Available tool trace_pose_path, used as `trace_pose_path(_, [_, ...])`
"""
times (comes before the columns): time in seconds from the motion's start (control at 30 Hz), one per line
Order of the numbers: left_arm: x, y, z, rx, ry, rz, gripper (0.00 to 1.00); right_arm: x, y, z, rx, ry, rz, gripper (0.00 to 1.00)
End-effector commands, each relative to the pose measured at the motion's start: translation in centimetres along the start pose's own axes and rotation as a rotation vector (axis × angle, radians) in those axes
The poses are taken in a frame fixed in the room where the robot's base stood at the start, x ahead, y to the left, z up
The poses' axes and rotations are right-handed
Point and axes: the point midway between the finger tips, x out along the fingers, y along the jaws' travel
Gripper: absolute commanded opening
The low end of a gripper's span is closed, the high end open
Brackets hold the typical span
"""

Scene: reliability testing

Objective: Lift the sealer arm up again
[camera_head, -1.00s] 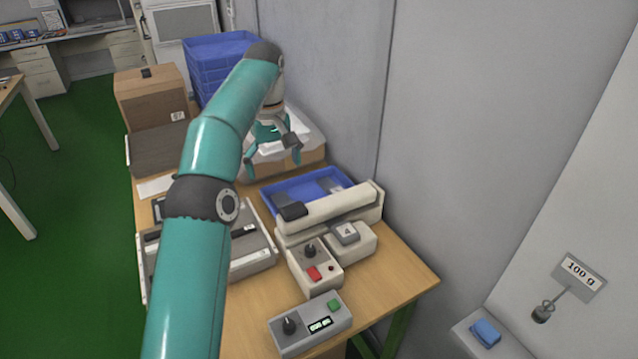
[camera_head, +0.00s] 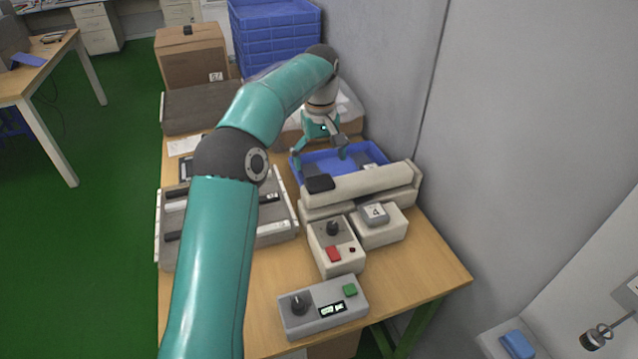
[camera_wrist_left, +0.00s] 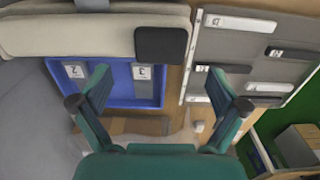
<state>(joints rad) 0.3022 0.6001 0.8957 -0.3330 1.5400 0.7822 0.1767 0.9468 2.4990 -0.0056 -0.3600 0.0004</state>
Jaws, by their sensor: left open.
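The sealer is a long cream device with a cream arm (camera_head: 362,184) on top and a black handle pad (camera_head: 320,184) at its left end. The arm lies low along its base; I cannot tell whether it touches it. In the left wrist view the arm (camera_wrist_left: 65,35) runs across the top and the black pad (camera_wrist_left: 161,45) shows ahead, between the finger directions. My left gripper (camera_head: 321,156) is open and empty, behind the pad and above the blue tray's left end; its two spread fingers also show in the wrist view (camera_wrist_left: 160,76). My right gripper is out of view.
A blue tray (camera_wrist_left: 120,103) with grey labelled pieces sits behind the sealer. A grey slotted rack (camera_head: 280,238) stands left of it. The wall is close at right.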

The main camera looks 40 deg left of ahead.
Motion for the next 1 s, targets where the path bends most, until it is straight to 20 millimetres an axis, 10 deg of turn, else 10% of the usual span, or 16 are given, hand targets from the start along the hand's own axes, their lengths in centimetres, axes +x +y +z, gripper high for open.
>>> trace_pose_path(0.3, [4.9, 0.0, 0.0, 0.000, 0.000, -0.001, 0.98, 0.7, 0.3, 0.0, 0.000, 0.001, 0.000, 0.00])
trace_pose_path(0.73, [5.7, 0.1, 0.0, 0.001, 0.001, 0.000, 0.98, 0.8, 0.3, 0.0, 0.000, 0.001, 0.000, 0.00])
trace_pose_path(1.0, [5.7, 0.1, 0.0, 0.001, 0.001, 0.001, 0.53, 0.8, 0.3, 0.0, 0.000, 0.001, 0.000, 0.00])
